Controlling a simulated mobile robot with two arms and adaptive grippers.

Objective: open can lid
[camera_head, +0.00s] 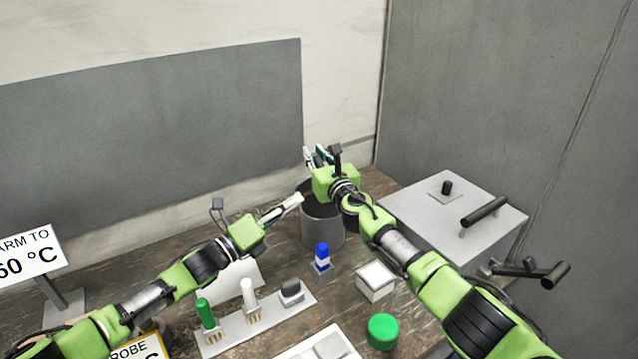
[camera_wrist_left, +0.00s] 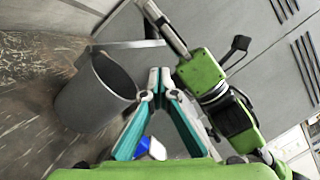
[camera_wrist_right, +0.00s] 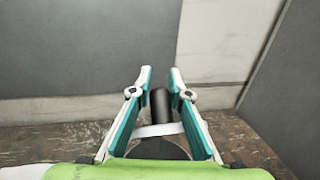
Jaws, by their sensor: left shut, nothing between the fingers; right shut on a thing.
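The grey can (camera_head: 322,232) stands on the bench near the back wall. In the left wrist view the can (camera_wrist_left: 92,98) shows an open, dark mouth. A thin grey lid (camera_wrist_left: 125,45) with a dark knob (camera_wrist_left: 151,22) appears nearly edge-on, apart from the can's rim. My right gripper (camera_head: 318,156) is above and behind the can, shut on the knob, which also shows between its fingers in the right wrist view (camera_wrist_right: 160,104). My left gripper (camera_head: 298,200) is shut and empty, close to the can's left side; its tips (camera_wrist_left: 159,72) meet.
A blue-capped vial (camera_head: 322,256), a white box (camera_head: 375,281) and a green round thing (camera_head: 382,331) stand in front. A rack (camera_head: 268,318) with brushes is front left. A large grey box (camera_head: 455,215) stands right, a sign (camera_head: 30,255) left.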

